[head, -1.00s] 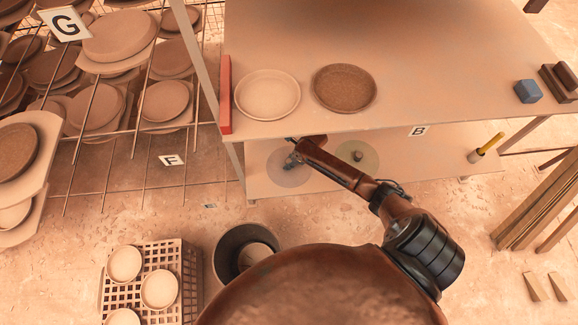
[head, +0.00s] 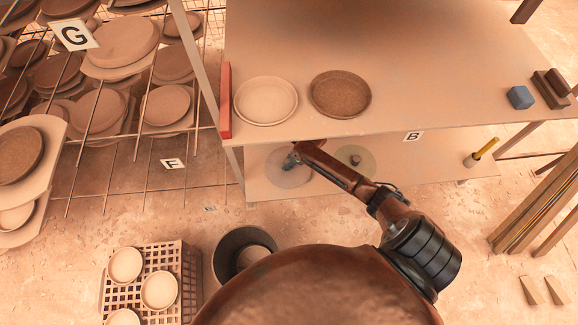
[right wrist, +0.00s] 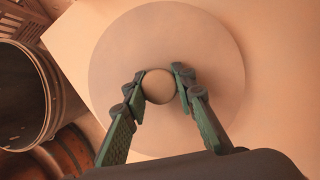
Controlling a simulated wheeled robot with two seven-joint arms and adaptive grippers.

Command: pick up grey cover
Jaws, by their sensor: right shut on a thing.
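The grey cover (head: 280,178) is a round, pale disc at the left end of the lower shelf, partly behind my right gripper. In the right wrist view the grey cover (right wrist: 165,30) fills the middle, with a round knob (right wrist: 159,87) at its centre. My right gripper (head: 291,160) is over the cover. In the right wrist view its two green fingers (right wrist: 160,84) are shut on the knob from both sides. The cover appears to lie flat at the shelf; I cannot see any gap under it. My left gripper is not in view.
A greenish cover with a dark knob (head: 355,159) lies to the right on the same shelf. The upper shelf (head: 440,70) is close above my forearm and holds a pale plate (head: 266,101) and a brown plate (head: 341,94). A dark bucket (head: 222,262) stands below.

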